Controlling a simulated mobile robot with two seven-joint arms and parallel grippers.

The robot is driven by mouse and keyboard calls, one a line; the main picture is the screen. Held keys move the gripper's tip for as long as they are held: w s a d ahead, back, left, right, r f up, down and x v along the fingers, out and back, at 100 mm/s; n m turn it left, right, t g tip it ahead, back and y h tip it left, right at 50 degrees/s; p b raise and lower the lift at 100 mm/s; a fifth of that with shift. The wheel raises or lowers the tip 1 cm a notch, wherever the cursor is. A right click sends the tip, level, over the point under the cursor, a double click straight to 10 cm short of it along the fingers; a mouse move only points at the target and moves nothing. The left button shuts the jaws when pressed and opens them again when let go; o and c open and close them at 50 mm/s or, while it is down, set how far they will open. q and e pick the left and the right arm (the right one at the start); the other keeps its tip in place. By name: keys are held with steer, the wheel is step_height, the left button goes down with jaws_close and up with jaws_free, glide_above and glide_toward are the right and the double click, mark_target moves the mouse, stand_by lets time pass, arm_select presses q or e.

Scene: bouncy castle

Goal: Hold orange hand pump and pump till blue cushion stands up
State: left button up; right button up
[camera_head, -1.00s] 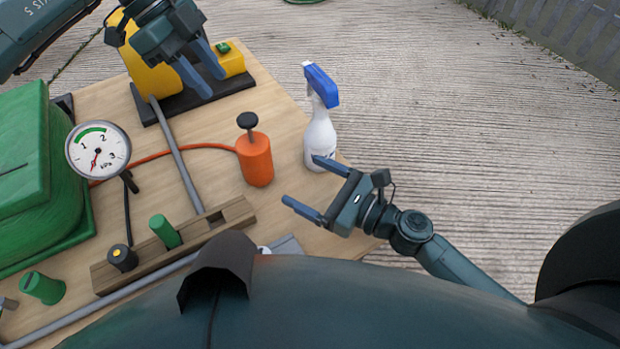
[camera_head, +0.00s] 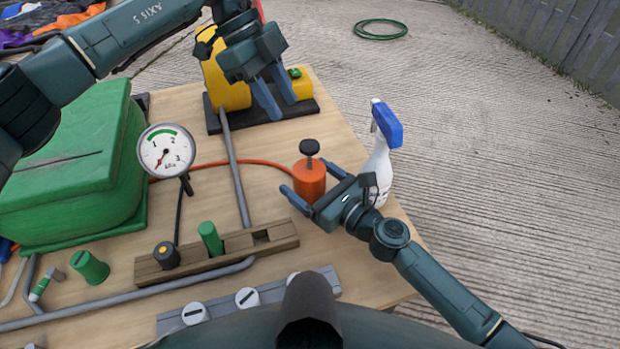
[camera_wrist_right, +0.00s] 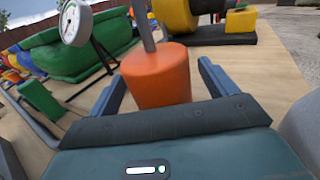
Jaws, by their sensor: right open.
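The orange hand pump (camera_head: 309,182), a squat cylinder with a black knob, stands upright on the wooden table. My right gripper (camera_head: 307,179) is open at the pump, a finger on either side. In the right wrist view the orange body (camera_wrist_right: 158,80) sits between the spread fingers, with no clear grip on it. My left gripper (camera_head: 280,108) is open and empty, in front of the yellow device (camera_head: 228,80). The gauge (camera_head: 166,150) has its red needle at the low end. I cannot clearly make out the blue cushion.
A white spray bottle (camera_head: 379,170) with a blue head stands just right of the pump, close to my right gripper. A green case (camera_head: 75,165) fills the table's left. A wooden rack (camera_head: 215,252) and grey pipe (camera_head: 130,295) lie in front. An orange hose runs from pump toward gauge.

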steer(key=shift+c, duration=0.4)
steer(key=c, duration=1.3)
